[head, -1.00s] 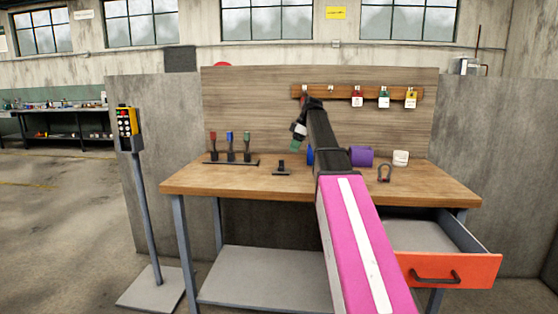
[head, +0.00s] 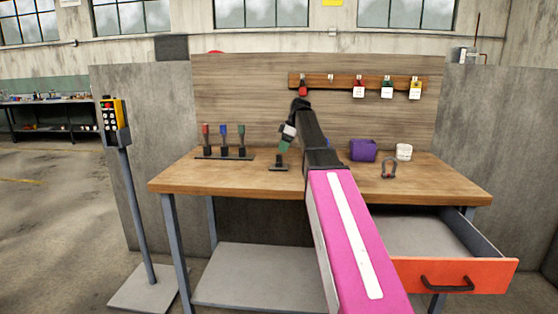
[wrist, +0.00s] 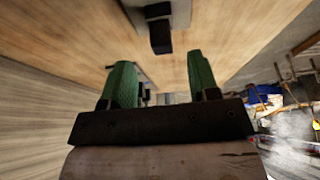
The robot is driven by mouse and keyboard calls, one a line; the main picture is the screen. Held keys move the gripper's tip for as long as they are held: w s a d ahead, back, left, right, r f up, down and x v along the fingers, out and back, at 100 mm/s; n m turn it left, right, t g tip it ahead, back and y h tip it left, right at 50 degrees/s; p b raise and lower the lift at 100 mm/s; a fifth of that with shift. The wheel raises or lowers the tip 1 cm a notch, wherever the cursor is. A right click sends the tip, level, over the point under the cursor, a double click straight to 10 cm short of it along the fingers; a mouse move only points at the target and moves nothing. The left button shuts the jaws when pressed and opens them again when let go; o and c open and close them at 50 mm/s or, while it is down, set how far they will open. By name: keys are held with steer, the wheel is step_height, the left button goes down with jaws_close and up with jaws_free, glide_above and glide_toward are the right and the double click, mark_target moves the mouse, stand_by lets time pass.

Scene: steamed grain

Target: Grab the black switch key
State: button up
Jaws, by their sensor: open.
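The black switch key (head: 279,163) stands on the wooden workbench (head: 200,176), left of my forearm and right of the coloured-handled keys. In the wrist view a black upright piece on a grey plate, which looks like this key (wrist: 160,36), is beyond my fingertips, roughly centred between them. My gripper (head: 283,147) has green fingers and is just above the key in the head view. In the wrist view its two fingers (wrist: 160,72) are spread apart with nothing between them. The head view does not show clearly whether the fingers touch the key.
A rack (head: 225,156) with red, blue and green handles stands left of the key. A purple container (head: 363,150), white roll (head: 404,152) and shackle (head: 389,169) are right of my arm. Padlocks hang on a wooden rail (head: 345,80). An orange-fronted drawer (head: 450,276) is open.

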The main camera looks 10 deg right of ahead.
mark_target(279, 155)
steer(key=x, duration=0.5)
steer(key=shift+a+r, duration=0.1)
steer(key=c, duration=1)
steer(key=shift+r, duration=0.15)
